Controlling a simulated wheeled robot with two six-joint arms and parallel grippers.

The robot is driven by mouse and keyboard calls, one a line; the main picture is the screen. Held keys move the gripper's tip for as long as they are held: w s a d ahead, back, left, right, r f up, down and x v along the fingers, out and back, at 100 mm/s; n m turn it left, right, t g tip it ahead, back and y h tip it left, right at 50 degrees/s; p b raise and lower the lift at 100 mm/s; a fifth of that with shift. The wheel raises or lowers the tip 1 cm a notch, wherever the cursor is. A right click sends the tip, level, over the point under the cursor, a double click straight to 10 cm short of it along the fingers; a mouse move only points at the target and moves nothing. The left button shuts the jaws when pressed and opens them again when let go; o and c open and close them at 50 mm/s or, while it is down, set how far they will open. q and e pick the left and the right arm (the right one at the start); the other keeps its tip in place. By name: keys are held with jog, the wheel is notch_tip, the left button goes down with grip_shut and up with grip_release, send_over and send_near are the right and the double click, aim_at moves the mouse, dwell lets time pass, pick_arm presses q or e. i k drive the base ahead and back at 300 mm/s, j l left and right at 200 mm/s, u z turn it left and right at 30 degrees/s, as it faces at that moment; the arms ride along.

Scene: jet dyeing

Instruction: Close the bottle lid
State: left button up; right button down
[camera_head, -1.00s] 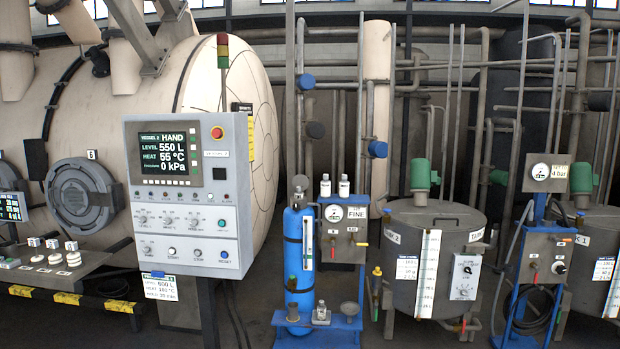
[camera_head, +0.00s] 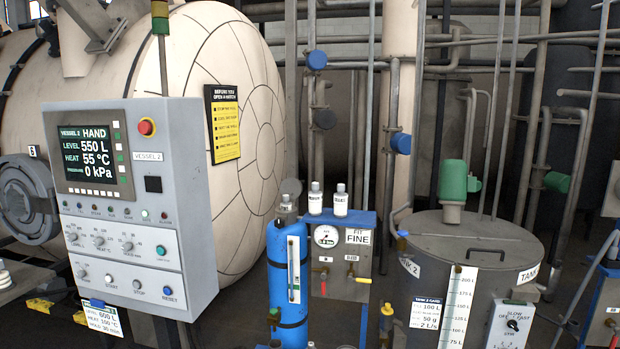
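Two small white bottles stand upright side by side on top of the blue and grey gauge stand, a left bottle (camera_head: 315,202) and a right bottle (camera_head: 340,204). Each has a light grey top that looks like a cap; whether either is loose is too small to tell. No separate lid can be made out. Neither of my grippers is in view.
A control panel (camera_head: 135,200) stands close at left, before a large cream vessel (camera_head: 190,60). A blue cylinder (camera_head: 280,290) stands left of the gauge stand (camera_head: 340,270). Tank 2 (camera_head: 425,290) is at right. Pipes run behind.

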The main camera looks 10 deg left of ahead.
aim_at(292, 187)
jog(key=i+l+u, duration=0.1)
jog(key=i+l, duration=0.35)
jog(key=i, duration=0.2)
jog(key=i+l+u, duration=0.1)
jog(key=i+l, duration=0.4)
jog(key=i, duration=0.15)
